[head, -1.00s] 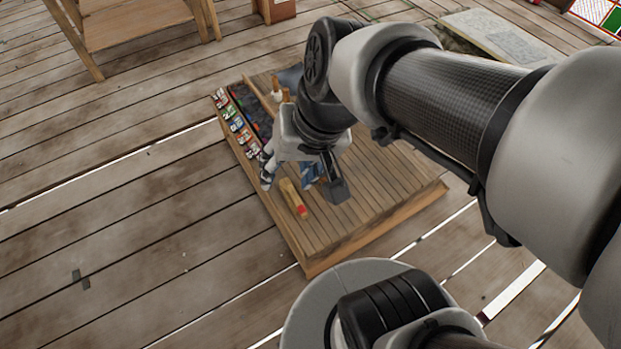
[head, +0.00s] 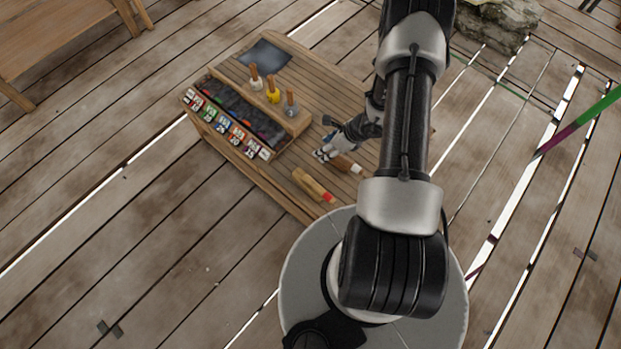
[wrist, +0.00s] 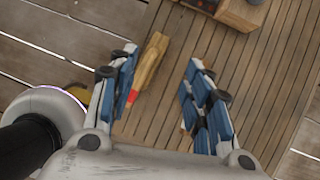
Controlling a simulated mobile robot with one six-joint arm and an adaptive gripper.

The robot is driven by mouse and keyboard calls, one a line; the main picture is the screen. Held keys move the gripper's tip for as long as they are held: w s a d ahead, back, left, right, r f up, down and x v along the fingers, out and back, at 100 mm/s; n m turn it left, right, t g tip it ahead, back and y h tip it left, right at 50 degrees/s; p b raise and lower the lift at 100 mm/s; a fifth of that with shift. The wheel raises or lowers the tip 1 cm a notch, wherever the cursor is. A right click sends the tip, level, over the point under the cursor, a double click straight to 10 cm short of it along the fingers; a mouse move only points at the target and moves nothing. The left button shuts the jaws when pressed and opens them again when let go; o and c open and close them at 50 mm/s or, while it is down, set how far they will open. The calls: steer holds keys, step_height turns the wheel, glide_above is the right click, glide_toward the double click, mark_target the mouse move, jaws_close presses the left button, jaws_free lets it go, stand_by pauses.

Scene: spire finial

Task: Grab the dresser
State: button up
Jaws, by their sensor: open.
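Two wooden tools lie on the slatted platform; I cannot tell for certain which is the dresser. One is a pale wooden tool with a red end (head: 313,185), lying in the open left of my arm. The other is a brown one with a pale tip (head: 346,164), partly hidden by my gripper (head: 333,150). In the wrist view, my gripper (wrist: 160,62) is open and empty, its blue-padded fingers wide apart. A wooden tool with a red end (wrist: 149,65) shows between them, close beside the left finger, which partly covers it.
A wooden rack (head: 262,102) with several upright handled tools and a row of coloured labelled pots (head: 222,120) stands on the platform (head: 345,95). A dark sheet (head: 264,54) lies behind it. A bench (head: 60,35) stands far left, and a rock (head: 490,25) far right.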

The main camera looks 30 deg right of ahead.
steer(key=s+f+m, duration=0.3)
steer(key=s+f, duration=0.2)
steer(key=f, duration=0.2)
steer(key=b, duration=0.4)
glide_above(314, 182)
steer(key=s+d, duration=0.2)
step_height(314, 182, down, 10)
steer(key=shift+g, duration=0.4)
steer(key=b+x, duration=0.3)
steer(key=x, duration=0.3)
steer(key=shift+a+f, duration=0.1)
steer(key=shift+f, duration=0.25)
steer(key=shift+r, duration=0.1)
steer(key=shift+c, duration=0.4)
jaws_close()
steer(key=shift+w, duration=0.1)
